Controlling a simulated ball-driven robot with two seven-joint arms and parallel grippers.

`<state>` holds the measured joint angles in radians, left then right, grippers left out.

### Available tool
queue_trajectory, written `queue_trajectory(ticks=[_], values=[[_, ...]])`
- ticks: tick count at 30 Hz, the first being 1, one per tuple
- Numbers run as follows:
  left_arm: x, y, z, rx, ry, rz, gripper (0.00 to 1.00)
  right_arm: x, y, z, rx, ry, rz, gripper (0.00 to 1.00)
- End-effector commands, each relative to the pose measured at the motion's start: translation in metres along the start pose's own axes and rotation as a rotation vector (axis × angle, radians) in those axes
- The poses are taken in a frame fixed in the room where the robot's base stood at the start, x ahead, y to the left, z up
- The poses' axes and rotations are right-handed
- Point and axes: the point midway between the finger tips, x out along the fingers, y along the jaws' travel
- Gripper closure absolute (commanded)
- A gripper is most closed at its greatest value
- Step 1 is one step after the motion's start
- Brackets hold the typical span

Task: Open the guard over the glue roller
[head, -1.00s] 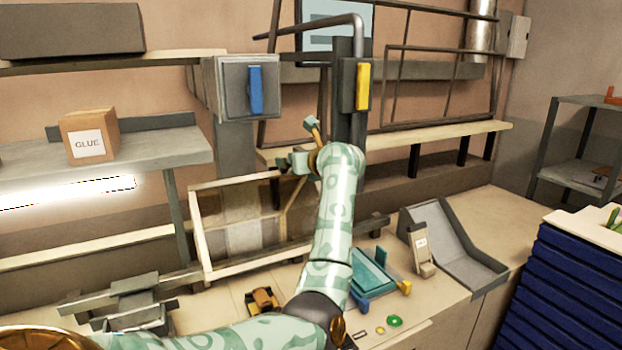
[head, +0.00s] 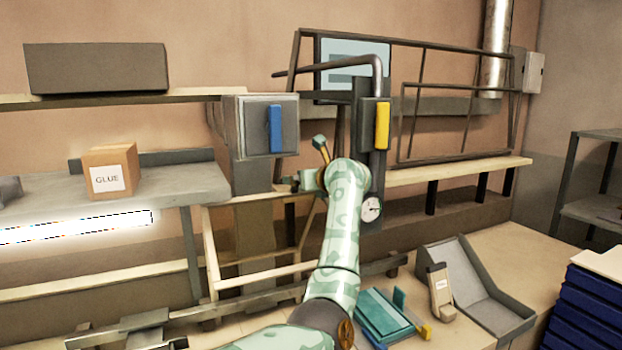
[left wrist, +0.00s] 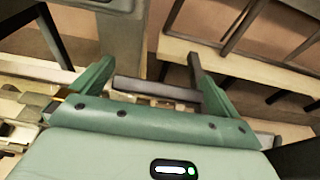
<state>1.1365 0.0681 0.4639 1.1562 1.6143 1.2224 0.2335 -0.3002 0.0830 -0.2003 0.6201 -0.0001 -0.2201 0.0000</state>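The guard is a clear panel in a cream frame (head: 262,275), standing over the bench left of my forearm in the head view. Its lower edge stands above the grey rail, so it is raised part way. My left gripper (head: 303,165) is at the frame's upper right corner. In the left wrist view the fingers of my left gripper (left wrist: 150,65) are wide apart, with a dark bar (left wrist: 155,88) across the gap between them. I cannot tell whether both fingers touch that bar. The glue roller is not clearly seen. My right gripper is out of view.
A grey box with a blue handle (head: 275,128) and a post with a yellow handle (head: 382,125) stand close to the gripper. A glue carton (head: 109,171) sits on the left shelf. A teal tray (head: 385,316) and grey chute (head: 468,285) are at right.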

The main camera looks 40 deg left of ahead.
Motion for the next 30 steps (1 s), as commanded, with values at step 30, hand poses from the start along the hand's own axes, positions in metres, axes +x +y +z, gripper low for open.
queue_trajectory(ticks=[30], values=[[-0.157, -0.001, -0.002, -0.001, 0.001, -0.001, 0.0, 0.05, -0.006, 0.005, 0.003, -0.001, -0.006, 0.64]])
